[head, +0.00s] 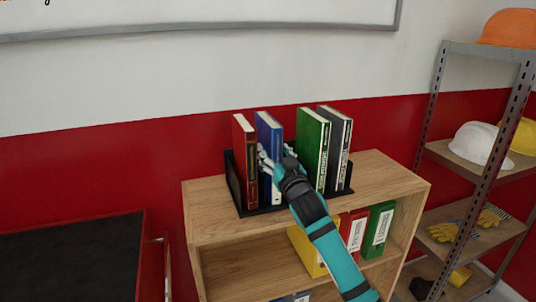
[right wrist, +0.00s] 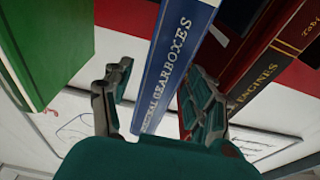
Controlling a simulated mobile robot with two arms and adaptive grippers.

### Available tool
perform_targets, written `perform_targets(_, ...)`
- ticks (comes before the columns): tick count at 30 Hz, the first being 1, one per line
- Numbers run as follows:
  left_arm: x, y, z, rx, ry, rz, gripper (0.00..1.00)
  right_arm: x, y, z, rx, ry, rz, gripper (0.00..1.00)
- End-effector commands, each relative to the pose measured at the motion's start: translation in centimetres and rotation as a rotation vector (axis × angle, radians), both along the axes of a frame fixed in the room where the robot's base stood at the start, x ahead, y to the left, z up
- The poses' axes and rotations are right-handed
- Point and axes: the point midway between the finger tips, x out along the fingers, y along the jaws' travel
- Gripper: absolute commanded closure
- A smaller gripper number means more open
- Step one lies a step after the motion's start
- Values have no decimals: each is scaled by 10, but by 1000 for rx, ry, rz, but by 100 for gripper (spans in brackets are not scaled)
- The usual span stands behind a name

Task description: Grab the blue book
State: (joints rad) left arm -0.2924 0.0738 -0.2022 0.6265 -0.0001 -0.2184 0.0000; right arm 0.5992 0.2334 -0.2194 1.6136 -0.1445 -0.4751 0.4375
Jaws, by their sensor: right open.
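The blue book (head: 268,133) stands upright in a black book holder (head: 233,180) on top of the wooden shelf unit, right of a red book. Its spine with white lettering fills the middle of the right wrist view (right wrist: 177,65). My right gripper (head: 270,160) reaches up from below right and is at the blue book's spine, hiding part of it. In the right wrist view my right gripper (right wrist: 160,105) is open, with one finger on each side of the blue spine. I cannot tell whether the fingers touch it. My left gripper is not in view.
A dark red book (head: 245,160) stands close left of the blue book. Green (head: 313,145) and dark grey (head: 337,148) books stand to the right, past a gap. Binders (head: 378,230) fill part of the wooden unit (head: 390,180) below. A metal rack (head: 475,155) with helmets stands right.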

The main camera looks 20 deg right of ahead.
Motion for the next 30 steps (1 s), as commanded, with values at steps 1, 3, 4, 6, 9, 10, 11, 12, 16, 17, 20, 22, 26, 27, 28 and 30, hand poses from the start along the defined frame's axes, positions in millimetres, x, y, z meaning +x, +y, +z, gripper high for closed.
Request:
perform_targets(1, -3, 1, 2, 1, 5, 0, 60, 3, 0, 2, 0, 0, 0, 42)
perform_targets(3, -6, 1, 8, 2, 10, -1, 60, 9, -1, 7, 0, 0, 0, 42)
perform_targets(4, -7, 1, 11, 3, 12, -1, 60, 13, -1, 10, -1, 0, -1, 42)
perform_targets(6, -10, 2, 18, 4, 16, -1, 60, 24, -1, 15, -2, 0, -1, 42)
perform_targets(9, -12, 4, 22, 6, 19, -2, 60, 38, -1, 16, 0, 2, -1, 42)
perform_targets(10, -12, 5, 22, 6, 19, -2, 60, 41, -1, 16, 0, 1, -1, 42)
perform_targets(11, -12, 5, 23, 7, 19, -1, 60, 44, -1, 16, 0, 1, -1, 42)
perform_targets(12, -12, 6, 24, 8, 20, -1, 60, 46, -1, 16, -1, 1, -1, 42)
perform_targets(16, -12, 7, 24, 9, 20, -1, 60, 51, -1, 15, -1, 1, 0, 42)
perform_targets(17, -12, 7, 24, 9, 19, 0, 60, 51, -1, 15, -1, 0, 0, 42)
perform_targets(20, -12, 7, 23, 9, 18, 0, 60, 50, -1, 15, -1, 0, 0, 42)
perform_targets(22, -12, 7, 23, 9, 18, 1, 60, 50, -1, 15, -1, 0, 0, 45)
perform_targets(26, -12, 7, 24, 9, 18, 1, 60, 50, -1, 15, -1, 0, 0, 62)
perform_targets(27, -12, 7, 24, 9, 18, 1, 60, 50, -1, 15, -1, 0, 0, 67)
perform_targets(28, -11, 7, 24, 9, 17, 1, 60, 50, -1, 15, -1, 0, 0, 71)
perform_targets(30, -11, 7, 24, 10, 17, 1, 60, 50, -1, 15, -1, 0, 0, 80)
